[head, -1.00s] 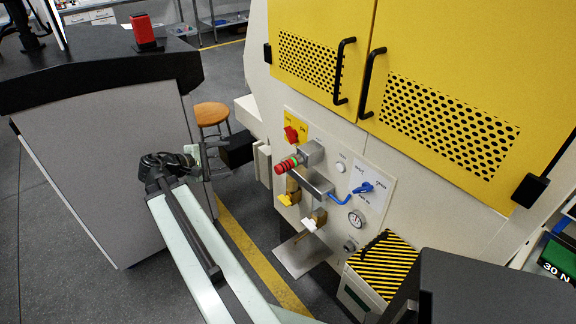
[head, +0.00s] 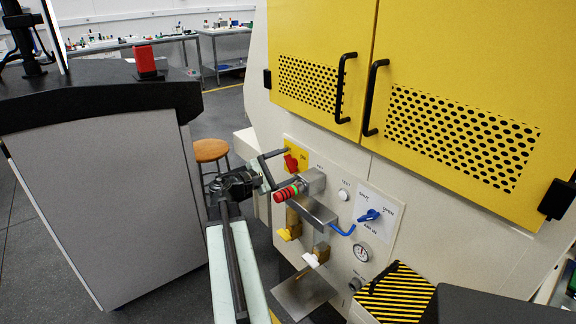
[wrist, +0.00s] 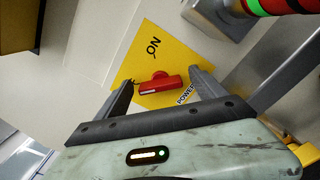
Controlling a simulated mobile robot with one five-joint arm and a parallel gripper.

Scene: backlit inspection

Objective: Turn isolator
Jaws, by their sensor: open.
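The isolator is a red rotary handle (head: 291,163) on a yellow plate (head: 299,150) at the upper left of the machine's control panel. In the wrist view the red handle (wrist: 160,83) lies nearly level across the picture, with "ON" and "POWER" lettering on the plate (wrist: 165,50). My gripper (head: 279,168) is open just to the left of the handle in the head view. In the wrist view its two fingers (wrist: 162,79) stand either side of the handle, with gaps showing at both ends. I cannot tell the remaining distance in depth.
A wooden stool (head: 209,150) stands behind.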

